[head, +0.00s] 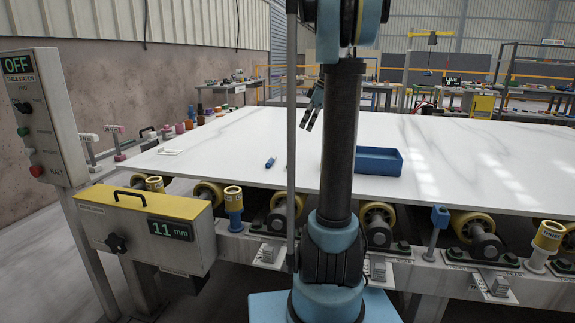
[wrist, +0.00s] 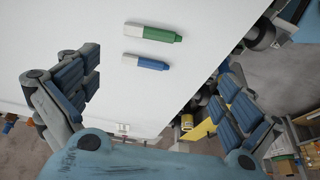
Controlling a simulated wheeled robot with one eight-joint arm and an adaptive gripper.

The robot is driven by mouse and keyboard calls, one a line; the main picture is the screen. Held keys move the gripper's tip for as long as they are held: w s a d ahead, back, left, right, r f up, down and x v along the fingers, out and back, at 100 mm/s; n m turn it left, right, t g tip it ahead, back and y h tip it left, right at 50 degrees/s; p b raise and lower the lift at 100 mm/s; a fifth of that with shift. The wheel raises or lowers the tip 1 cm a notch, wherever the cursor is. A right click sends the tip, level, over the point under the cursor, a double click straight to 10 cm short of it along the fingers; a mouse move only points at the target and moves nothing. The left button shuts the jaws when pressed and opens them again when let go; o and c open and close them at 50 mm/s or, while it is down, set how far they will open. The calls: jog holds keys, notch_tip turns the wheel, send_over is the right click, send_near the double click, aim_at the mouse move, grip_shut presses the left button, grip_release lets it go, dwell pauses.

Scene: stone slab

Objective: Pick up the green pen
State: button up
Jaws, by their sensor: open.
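The green pen (wrist: 154,33), with a white end, lies on the white slab (wrist: 200,30) in the upper middle of the wrist view. I cannot make it out in the head view, where my arm column covers part of the slab. A blue pen (wrist: 147,62) lies beside it, nearly parallel and apart from it; the blue pen also shows in the head view (head: 270,162). My gripper (wrist: 154,72) is open and empty, its fingers spread on both sides of the wrist view. In the head view my gripper (head: 311,112) is above the slab.
A blue tray (head: 392,163) sits on the slab to the right of my arm. A small white item (head: 170,151) lies near the slab's left end. Several bottles and rolls (head: 185,125) stand beyond the left edge. The slab's right part is clear.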

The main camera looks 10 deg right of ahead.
aim_at(290, 161)
jog(key=x, duration=0.5)
jog(key=w+x, duration=0.1)
jog(key=x, duration=0.5)
jog(key=w+x, duration=0.1)
jog(key=x, duration=0.5)
jog(key=shift+d+f, duration=0.1)
jog(key=c, duration=0.7)
